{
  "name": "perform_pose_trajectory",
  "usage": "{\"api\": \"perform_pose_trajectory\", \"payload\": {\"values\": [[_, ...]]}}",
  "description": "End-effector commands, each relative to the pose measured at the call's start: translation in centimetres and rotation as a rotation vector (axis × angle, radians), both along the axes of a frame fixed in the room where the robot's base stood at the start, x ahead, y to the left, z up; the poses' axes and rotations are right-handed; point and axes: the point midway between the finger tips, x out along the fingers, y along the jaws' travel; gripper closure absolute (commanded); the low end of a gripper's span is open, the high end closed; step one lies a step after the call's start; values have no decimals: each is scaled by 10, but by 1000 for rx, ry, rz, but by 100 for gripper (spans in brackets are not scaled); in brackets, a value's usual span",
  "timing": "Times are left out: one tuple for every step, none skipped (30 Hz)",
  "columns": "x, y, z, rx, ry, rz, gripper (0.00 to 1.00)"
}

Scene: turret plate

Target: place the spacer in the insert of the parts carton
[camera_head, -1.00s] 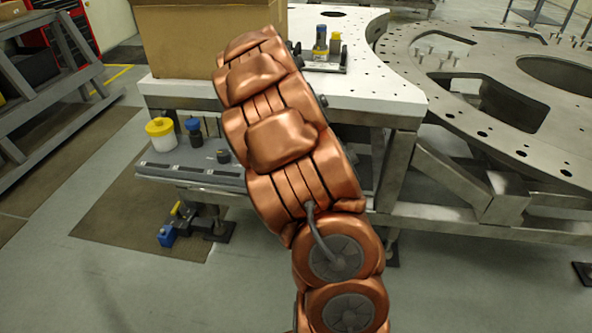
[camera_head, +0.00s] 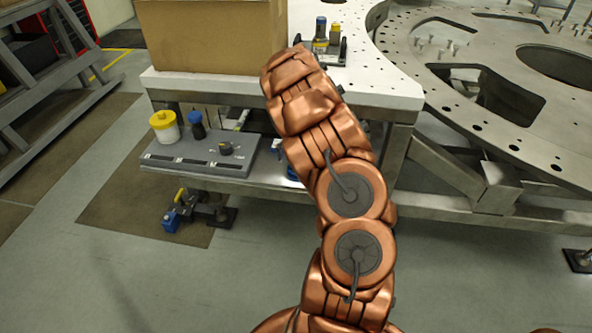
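A large brown cardboard carton (camera_head: 212,38), which looks like the parts carton, stands on the white table at the top left. Its top is cut off by the frame, so its inside and the insert are hidden. I cannot make out the spacer anywhere. My copper-coloured arm rises from the bottom middle and leans up and left. Its far end overlaps the carton's lower right edge in the picture. My gripper does not show, so I cannot see whether it holds anything.
The white perforated table (camera_head: 385,82) carries a small rack with blue-topped and yellow-topped bottles (camera_head: 327,38). A large turret plate (camera_head: 480,100) fills the right. Floor at left front is clear.

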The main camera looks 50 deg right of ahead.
Motion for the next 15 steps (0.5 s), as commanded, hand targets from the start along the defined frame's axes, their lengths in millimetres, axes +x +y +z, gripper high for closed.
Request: {"api": "perform_pose_trajectory", "payload": {"values": [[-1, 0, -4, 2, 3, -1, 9], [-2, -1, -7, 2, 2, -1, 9], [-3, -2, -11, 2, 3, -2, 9], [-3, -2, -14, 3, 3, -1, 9], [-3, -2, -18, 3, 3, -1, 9], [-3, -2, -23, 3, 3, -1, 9], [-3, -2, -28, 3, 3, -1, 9], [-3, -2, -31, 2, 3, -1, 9], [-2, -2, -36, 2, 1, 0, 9], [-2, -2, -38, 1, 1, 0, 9], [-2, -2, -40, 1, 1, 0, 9], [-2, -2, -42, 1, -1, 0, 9], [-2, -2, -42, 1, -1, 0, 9], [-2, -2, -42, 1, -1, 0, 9], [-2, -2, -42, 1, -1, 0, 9]]}}
